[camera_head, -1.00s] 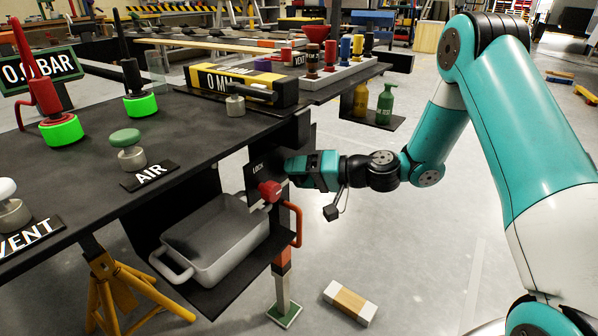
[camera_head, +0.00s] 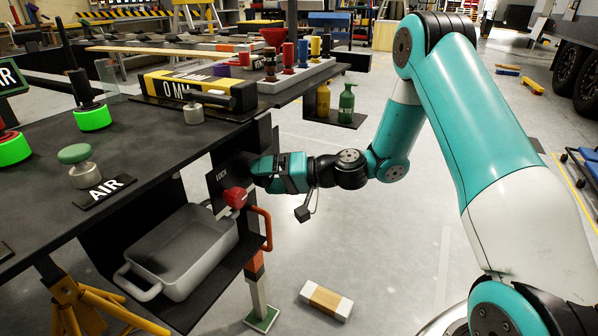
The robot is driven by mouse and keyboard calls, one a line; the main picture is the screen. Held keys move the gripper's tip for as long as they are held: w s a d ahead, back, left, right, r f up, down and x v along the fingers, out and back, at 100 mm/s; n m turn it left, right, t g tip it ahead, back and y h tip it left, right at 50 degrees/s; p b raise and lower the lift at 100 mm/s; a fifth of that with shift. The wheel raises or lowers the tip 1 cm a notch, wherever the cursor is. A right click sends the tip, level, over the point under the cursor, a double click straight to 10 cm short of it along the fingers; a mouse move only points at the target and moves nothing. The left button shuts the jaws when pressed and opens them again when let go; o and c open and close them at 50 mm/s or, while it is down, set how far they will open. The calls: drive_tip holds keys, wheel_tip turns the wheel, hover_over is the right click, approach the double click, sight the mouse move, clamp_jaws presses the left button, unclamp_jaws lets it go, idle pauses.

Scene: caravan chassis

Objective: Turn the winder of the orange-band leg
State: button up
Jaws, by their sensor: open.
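The orange-band leg (camera_head: 256,284) stands below the right edge of the chassis, on a green foot plate (camera_head: 262,319). An orange crank handle (camera_head: 267,228), which looks like its winder, hangs at the leg's upper end beside the grey tub. A red knob (camera_head: 235,197) sits just above and left of it, by a dark plate marked LOCK (camera_head: 224,178). My gripper (camera_head: 256,170) is above and slightly right of the red knob, close to the LOCK plate. Its fingertips are hard to make out, and I see nothing held. It appears apart from the crank.
A grey tub (camera_head: 185,250) sits on a low shelf left of the leg. A yellow stand (camera_head: 85,305) is at lower left. A wood-and-white block (camera_head: 326,300) lies on the floor. Two bottles (camera_head: 346,103) stand on a side shelf behind. Floor right of the leg is mostly clear.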

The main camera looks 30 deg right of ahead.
drive_tip(key=p+v, duration=0.3)
drive_tip(key=v, duration=1.3)
drive_tip(key=shift+s+d, duration=0.15)
drive_tip(key=shift+s, duration=0.05)
drive_tip(key=s+a+r+n+g+h, duration=0.1)
drive_tip(key=s+a+r+n+g, duration=0.25)
drive_tip(key=a, duration=0.35)
drive_tip(key=s+a+r+n+g+h, duration=0.1)
drive_tip(key=s+a+r+n+g, duration=0.2)
drive_tip(key=a, duration=0.4)
drive_tip(key=s+a+r+n+g+h, duration=0.1)
drive_tip(key=s+a+r+h, duration=0.15)
drive_tip(key=s, duration=0.45)
drive_tip(key=s+a+r+n+g+h, duration=0.15)
drive_tip(key=s+h, duration=0.25)
drive_tip(key=s, duration=0.4)
wheel_tip(320, 180, up, 32)
drive_tip(key=p, duration=3.2)
drive_tip(key=shift+w+a+m, duration=0.2)
drive_tip(key=shift+w+m, duration=0.05)
drive_tip(key=shift+m, duration=0.15)
